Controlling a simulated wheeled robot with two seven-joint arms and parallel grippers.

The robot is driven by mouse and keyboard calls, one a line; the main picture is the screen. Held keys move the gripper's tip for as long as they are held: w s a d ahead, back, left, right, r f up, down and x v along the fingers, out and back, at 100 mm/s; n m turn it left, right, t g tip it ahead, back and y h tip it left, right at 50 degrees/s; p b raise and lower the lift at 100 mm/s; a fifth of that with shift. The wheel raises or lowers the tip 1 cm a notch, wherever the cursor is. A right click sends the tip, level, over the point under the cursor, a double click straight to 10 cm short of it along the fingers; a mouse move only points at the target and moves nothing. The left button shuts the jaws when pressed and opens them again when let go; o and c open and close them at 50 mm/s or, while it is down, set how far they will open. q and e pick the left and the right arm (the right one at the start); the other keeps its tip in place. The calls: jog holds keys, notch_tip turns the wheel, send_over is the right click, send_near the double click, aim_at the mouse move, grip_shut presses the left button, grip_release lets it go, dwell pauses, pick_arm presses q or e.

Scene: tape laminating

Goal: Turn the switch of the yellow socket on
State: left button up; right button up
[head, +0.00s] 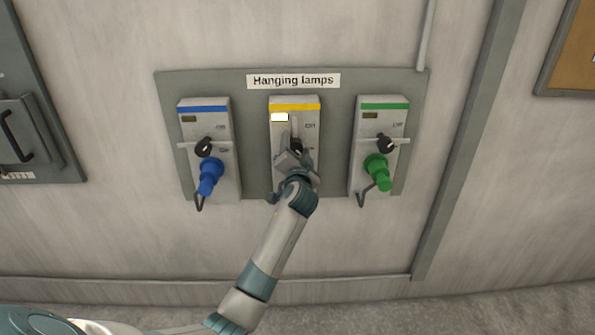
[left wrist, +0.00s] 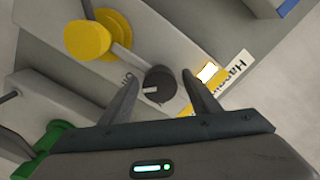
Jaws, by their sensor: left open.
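The yellow socket (head: 311,112) is the middle of three grey sockets on a wall panel and has a yellow stripe across its top. Its small display (head: 279,117) is bright white; it also shows in the left wrist view (left wrist: 207,72). Its dark round switch (left wrist: 160,84) has a small light mark and is partly hidden by my gripper in the head view. My left gripper (left wrist: 161,77) is open, with one finger on each side of the switch and visible gaps to it. A yellow plug (left wrist: 88,39) sits beside the switch. My right gripper is not in view.
The blue socket (head: 204,108) with a blue plug (head: 210,176) is to the left, and the green socket (head: 384,108) with a green plug (head: 377,170) to the right. Both their displays are dark. A "Hanging lamps" label (head: 293,81) is above.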

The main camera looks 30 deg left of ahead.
pick_arm(q)
jog(key=b+v, duration=0.4)
jog(key=v, duration=1.2)
jog(key=shift+s+d, duration=0.25)
jog(key=shift+d, duration=0.05)
